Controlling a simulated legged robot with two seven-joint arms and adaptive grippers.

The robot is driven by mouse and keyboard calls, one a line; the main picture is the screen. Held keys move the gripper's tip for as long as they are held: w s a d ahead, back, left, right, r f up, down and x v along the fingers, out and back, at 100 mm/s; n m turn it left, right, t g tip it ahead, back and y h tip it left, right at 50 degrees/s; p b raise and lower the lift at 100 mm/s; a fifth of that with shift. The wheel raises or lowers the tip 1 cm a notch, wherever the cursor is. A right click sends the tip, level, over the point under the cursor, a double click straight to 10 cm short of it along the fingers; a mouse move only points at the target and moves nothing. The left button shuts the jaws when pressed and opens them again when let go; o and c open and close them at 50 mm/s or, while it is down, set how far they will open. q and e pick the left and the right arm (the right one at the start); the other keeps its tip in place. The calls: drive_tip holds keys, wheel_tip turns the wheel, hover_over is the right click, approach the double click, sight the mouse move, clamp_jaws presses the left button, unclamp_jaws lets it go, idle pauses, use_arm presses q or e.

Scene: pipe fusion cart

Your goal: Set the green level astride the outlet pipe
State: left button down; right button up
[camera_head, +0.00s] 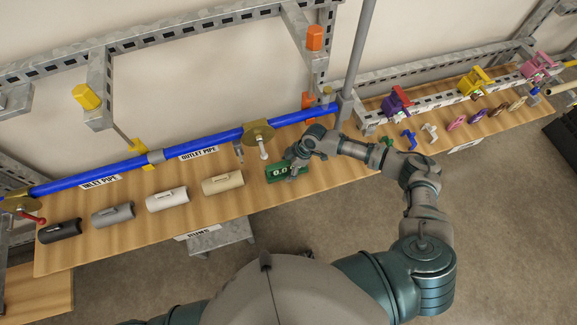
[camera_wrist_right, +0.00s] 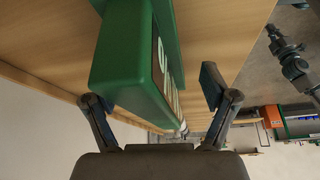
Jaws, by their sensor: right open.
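The green level (camera_head: 274,173) lies on the wooden bench top, to the right of the beige half-shell, with a "0.0" display facing up. The blue outlet pipe (camera_head: 215,142) runs behind it along the back of the bench, above the "OUTLET PIPE" label (camera_head: 198,153). My right gripper (camera_head: 295,164) is at the level's right part and hides some of it. In the right wrist view the green level (camera_wrist_right: 124,62) extends between the two spread fingers of my right gripper (camera_wrist_right: 152,90); I cannot tell whether they touch it. My left gripper is out of view.
Black, grey, white and beige half-shells (camera_head: 222,182) line the bench (camera_head: 130,235) left of the level. A brass-coloured clamp (camera_head: 258,134) and orange part (camera_head: 308,102) stand along the pipe. A grey post (camera_head: 358,55) rises behind my right arm. Several small coloured parts lie farther right.

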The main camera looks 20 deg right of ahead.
drive_tip(key=shift+a+f, duration=0.35)
drive_tip(key=shift+a, duration=0.2)
drive_tip(key=shift+w+a+f, duration=0.1)
drive_tip(key=shift+a+f, duration=0.1)
drive_tip(key=shift+a, duration=0.25)
drive_tip(key=shift+d, duration=0.1)
drive_tip(key=c, duration=0.7)
drive_tip(key=shift+d, duration=0.3)
drive_tip(key=c, duration=0.7)
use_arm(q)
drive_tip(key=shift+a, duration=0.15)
use_arm(e)
drive_tip(key=shift+d, duration=0.1)
drive_tip(key=shift+c, duration=0.3)
